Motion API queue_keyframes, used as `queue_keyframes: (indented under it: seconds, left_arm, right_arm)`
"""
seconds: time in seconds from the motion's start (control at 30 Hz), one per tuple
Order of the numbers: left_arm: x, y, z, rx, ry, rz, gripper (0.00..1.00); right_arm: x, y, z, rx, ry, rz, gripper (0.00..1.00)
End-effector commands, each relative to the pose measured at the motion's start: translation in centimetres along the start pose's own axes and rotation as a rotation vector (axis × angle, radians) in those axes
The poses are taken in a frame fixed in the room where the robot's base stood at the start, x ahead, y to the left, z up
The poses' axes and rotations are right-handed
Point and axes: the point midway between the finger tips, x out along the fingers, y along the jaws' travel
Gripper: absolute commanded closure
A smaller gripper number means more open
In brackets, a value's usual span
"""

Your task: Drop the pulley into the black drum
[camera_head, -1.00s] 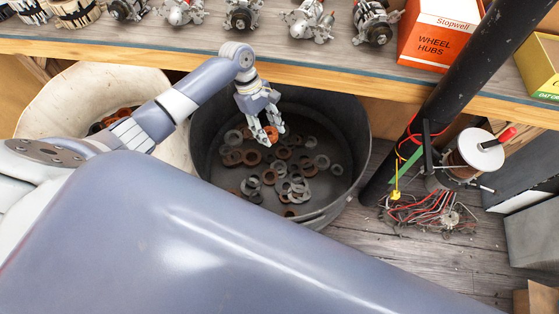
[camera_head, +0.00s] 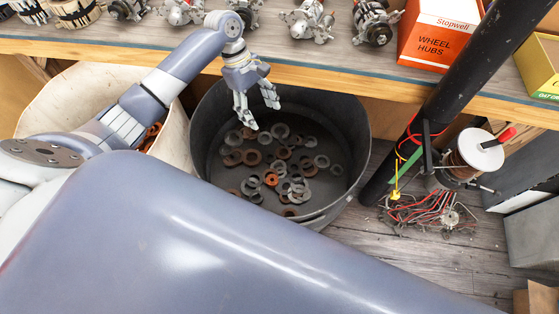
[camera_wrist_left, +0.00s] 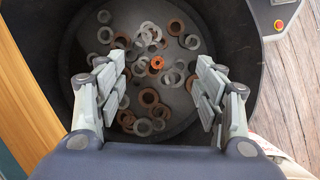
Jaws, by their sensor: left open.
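The black drum (camera_head: 320,112) stands on the floor in front of the bench, with several grey and rust-brown rings on its bottom. A bright orange-copper ring, which looks like the pulley (camera_head: 271,178), lies among them. It also shows near the middle of the left wrist view (camera_wrist_left: 157,62), between the fingers but well below them. My left gripper (camera_head: 264,117) is over the back part of the drum, fingers spread and pointing down, holding nothing. In the left wrist view my left gripper (camera_wrist_left: 158,72) is wide open above the drum (camera_wrist_left: 242,30). My right gripper is not seen.
A pale bin (camera_head: 75,85) with rust-coloured parts stands left of the drum. The bench edge (camera_head: 300,72) runs behind it, with alternators and an orange-white box (camera_head: 438,40) on top. A black post (camera_head: 440,110) and a wire spool (camera_head: 475,150) stand right.

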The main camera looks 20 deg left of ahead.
Motion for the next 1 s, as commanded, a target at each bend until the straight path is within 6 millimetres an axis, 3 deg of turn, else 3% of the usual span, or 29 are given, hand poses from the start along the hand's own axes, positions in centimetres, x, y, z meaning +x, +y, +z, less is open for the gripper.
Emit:
queue_keyframes:
  seconds: [0.1,0.3,1.0]
  left_arm:
    - [-2.2,0.1,-0.1,0.000,0.002,0.003,0.37]
    - [-4.2,0.0,0.0,0.000,0.000,0.000,0.37]
    - [-4.5,0.0,0.0,0.000,0.000,-0.001,0.37]
  right_arm:
    - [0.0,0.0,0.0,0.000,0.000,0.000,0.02]
    - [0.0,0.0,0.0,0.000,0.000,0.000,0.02]
    - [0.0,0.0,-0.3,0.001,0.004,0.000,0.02]
